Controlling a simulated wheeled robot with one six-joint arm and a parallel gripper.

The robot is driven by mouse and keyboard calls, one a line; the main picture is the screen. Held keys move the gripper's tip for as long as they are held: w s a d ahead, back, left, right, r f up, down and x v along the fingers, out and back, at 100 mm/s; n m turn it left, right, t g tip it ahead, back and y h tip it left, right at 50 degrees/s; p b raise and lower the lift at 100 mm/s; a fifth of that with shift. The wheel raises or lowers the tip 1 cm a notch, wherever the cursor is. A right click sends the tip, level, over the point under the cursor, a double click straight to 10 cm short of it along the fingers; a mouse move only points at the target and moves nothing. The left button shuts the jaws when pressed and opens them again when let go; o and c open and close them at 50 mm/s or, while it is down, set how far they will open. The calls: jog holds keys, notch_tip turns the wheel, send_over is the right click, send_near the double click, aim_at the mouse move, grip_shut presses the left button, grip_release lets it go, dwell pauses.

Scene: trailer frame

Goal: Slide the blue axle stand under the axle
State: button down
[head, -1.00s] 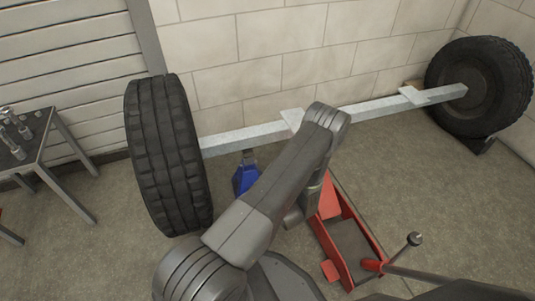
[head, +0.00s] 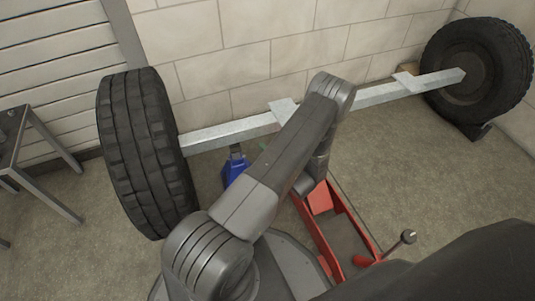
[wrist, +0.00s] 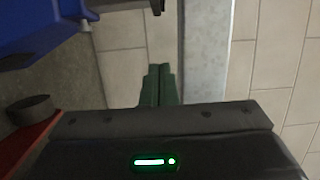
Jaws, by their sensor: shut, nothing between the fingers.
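The blue axle stand (head: 236,167) stands on the floor near the left wheel, with its dark post just on the near side of the galvanised axle (head: 225,132). My arm partly hides its right side. In the wrist view the stand's blue body (wrist: 35,22) is at the top left, and the axle (wrist: 206,80) runs down the picture right of the fingers. My gripper (wrist: 159,70) is shut and empty, its green fingers together between stand side and axle, apart from the stand's blue body. In the head view the gripper is mostly hidden behind my arm.
A red trolley jack (head: 335,235) with its handle stands right of my arm. The tyres (head: 145,150) and (head: 478,75) bound the axle at both ends. A block wall runs behind. A metal table (head: 25,150) is at left. Floor right of the jack is clear.

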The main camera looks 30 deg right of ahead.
jog(key=w+a+b, duration=0.2)
jog(key=w+a, duration=0.3)
jog(key=shift+w, duration=0.25)
jog(key=shift+a, duration=1)
